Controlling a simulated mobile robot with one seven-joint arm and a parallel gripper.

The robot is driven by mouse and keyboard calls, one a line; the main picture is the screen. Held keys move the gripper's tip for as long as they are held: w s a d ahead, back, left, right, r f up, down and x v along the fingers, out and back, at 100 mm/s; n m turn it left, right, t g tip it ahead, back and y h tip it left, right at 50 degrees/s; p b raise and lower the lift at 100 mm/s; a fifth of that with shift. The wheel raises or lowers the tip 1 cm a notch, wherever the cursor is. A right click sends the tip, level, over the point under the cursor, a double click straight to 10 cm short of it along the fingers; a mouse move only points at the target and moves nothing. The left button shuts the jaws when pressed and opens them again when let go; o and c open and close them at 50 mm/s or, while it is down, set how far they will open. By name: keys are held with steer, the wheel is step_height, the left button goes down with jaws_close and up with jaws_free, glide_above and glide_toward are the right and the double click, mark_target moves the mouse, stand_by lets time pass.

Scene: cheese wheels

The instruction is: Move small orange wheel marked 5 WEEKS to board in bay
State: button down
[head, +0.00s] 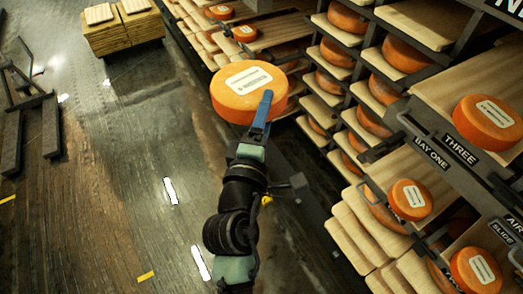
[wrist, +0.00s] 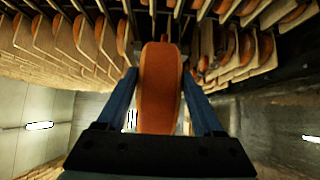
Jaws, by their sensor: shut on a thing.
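My gripper (head: 267,100) is shut on an orange cheese wheel (head: 235,104) with a pale label on top. The label's writing is too small to read. The wheel is held in the air, in front of the racks, above the dark floor. In the wrist view the wheel (wrist: 160,90) stands between the two blue fingers of my gripper (wrist: 159,75). Wooden boards fill the rack bays at the right; one board (head: 440,70) lies beside a large orange wheel (head: 485,122). A sign (head: 432,155) reads BAY ONE, beside one reading THREE.
Smaller labelled wheels (head: 410,200) sit on boards at the right. Several stacked pale boards (head: 350,230) jut out low from the rack. Dark rack posts and rails separate the bays. A pallet stack (head: 125,30) stands at the back left.

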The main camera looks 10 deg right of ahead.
steer(key=s+d+r+m+g+h+p, duration=0.1)
steer(key=s+r+m+g+h+p, duration=0.2)
steer(key=r, duration=1)
steer(key=s+r+m+g+h+p, duration=0.2)
steer(key=r+m+h, duration=0.15)
steer(key=r, duration=0.95)
steer(key=s+d+r+m+g+h+p, duration=0.1)
steer(key=s+r+m+g+h+p, duration=0.15)
steer(key=s+r, duration=0.45)
steer(key=s+r+m+g+h+p, duration=0.1)
steer(key=s+r+g+p, duration=0.2)
steer(key=s+r, duration=0.5)
steer(key=s+f+b+x, duration=0.1)
steer(key=f+x, duration=0.1)
steer(key=x, duration=0.7)
steer(key=f+b+x, duration=0.1)
steer(key=x, duration=0.9)
steer(key=shift+s+d+f+t+h, duration=0.3)
steer(key=shift+d+f+t, duration=0.1)
steer(key=shift+d, duration=0.15)
steer(key=shift+f, duration=0.25)
jaws_free()
